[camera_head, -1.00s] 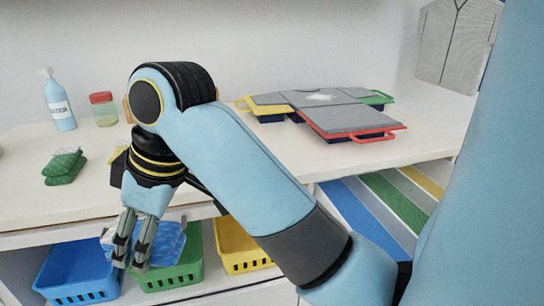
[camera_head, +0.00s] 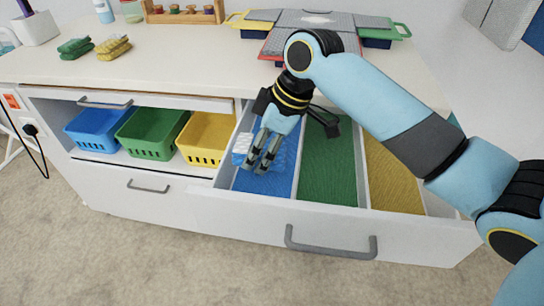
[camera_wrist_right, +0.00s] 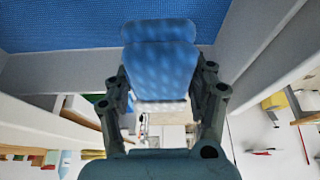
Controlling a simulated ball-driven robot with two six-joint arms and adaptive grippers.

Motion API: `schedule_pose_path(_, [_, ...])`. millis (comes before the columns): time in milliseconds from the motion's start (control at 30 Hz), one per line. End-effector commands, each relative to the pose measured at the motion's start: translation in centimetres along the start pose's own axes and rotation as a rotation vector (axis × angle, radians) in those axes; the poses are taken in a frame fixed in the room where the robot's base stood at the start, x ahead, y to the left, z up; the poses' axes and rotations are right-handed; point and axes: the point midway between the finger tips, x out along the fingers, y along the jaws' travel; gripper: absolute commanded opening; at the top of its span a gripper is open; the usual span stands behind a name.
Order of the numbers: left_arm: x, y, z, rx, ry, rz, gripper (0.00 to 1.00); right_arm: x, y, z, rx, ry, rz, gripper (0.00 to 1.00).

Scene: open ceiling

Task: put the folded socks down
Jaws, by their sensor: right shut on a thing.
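The folded socks (camera_wrist_right: 160,62), blue with pale spots, are pinched between the two fingers of my right gripper (camera_wrist_right: 163,95) in the right wrist view. In the head view the right gripper (camera_head: 262,166) points down at the blue compartment (camera_head: 280,180) on the left of the open drawer (camera_head: 330,228). Only a pale blue edge of the socks (camera_head: 241,148) shows beside the fingers there. The blue floor also fills the top of the wrist view (camera_wrist_right: 70,25). I cannot tell whether the socks touch it. My left gripper is not in view.
The drawer also has a green (camera_head: 328,170) and a yellow compartment (camera_head: 390,178), split by thin walls. Blue (camera_head: 97,130), green (camera_head: 150,133) and yellow baskets (camera_head: 206,139) stand on the shelf to the left. Green (camera_head: 75,47) and yellow folded socks (camera_head: 113,47) lie on the counter.

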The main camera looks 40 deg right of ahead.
Motion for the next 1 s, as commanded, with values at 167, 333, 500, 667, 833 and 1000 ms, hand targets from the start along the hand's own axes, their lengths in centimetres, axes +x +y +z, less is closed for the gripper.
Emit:
schedule_pose_path(167, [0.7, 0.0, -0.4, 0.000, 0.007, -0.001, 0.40, 3.3, -0.2, 1.3, 0.003, 0.000, -0.003, 0.25])
schedule_pose_path(333, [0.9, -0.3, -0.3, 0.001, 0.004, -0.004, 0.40, 4.5, -0.1, 1.9, 0.002, 0.000, -0.002, 0.25])
schedule_pose_path(500, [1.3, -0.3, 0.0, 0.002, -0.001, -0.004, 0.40, 6.9, -0.2, 2.8, 0.003, 0.000, -0.004, 0.25])
schedule_pose_path(667, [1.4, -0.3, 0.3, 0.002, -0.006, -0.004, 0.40, 7.4, -0.1, 3.0, 0.001, 0.001, -0.001, 0.25])
schedule_pose_path(833, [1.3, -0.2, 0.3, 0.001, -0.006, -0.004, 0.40, 7.4, -0.1, 3.0, 0.001, 0.001, -0.001, 0.25])
schedule_pose_path(1000, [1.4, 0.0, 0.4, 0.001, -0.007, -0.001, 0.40, 7.6, -0.1, 3.1, 0.001, 0.001, -0.001, 0.69])
